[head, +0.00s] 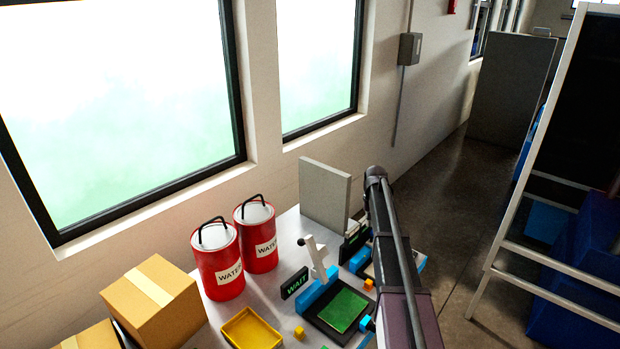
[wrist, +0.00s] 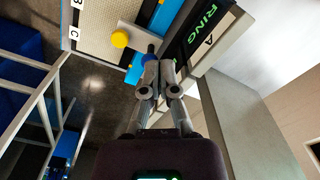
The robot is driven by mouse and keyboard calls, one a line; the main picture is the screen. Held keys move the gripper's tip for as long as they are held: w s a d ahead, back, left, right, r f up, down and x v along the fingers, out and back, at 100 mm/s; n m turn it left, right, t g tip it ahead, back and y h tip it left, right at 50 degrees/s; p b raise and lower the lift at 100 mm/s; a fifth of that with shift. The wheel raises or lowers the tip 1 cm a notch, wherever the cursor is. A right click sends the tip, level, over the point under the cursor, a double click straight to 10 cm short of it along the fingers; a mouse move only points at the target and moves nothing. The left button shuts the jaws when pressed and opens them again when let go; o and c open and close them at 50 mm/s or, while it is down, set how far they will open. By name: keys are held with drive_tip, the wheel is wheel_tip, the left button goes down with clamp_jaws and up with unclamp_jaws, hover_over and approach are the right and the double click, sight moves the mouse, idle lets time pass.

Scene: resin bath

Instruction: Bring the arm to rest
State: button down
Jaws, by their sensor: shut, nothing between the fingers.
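My gripper (wrist: 155,75) shows in the wrist view with its fingers together and nothing between them. Its tips point toward a bench area with blue parts and a yellow round knob (wrist: 119,39); I cannot tell whether they touch anything. In the head view my arm (head: 395,260) reaches from the lower right up past the bench's right side, its bend standing high above the bench. My gripper cannot be made out in that view.
The bench holds two red WATER drums (head: 217,262), a cardboard box (head: 153,300), a yellow tray (head: 250,330), a green pad (head: 343,310) and a WAIT sign (head: 294,283). A grey panel (head: 325,195) stands behind. A white-framed rack (head: 525,180) stands right, beyond open floor (head: 445,190).

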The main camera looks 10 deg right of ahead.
drive_tip(key=s+a+n, duration=0.1)
drive_tip(key=s+a, duration=0.6)
drive_tip(key=s, duration=0.3)
drive_tip(key=s+a+f+n+b, duration=0.1)
drive_tip(key=s+a, duration=0.6)
drive_tip(key=s, duration=0.3)
drive_tip(key=s+a+n, duration=0.2)
drive_tip(key=s+a, duration=0.6)
drive_tip(key=s, duration=0.2)
drive_tip(key=shift+s+f+b, duration=0.35)
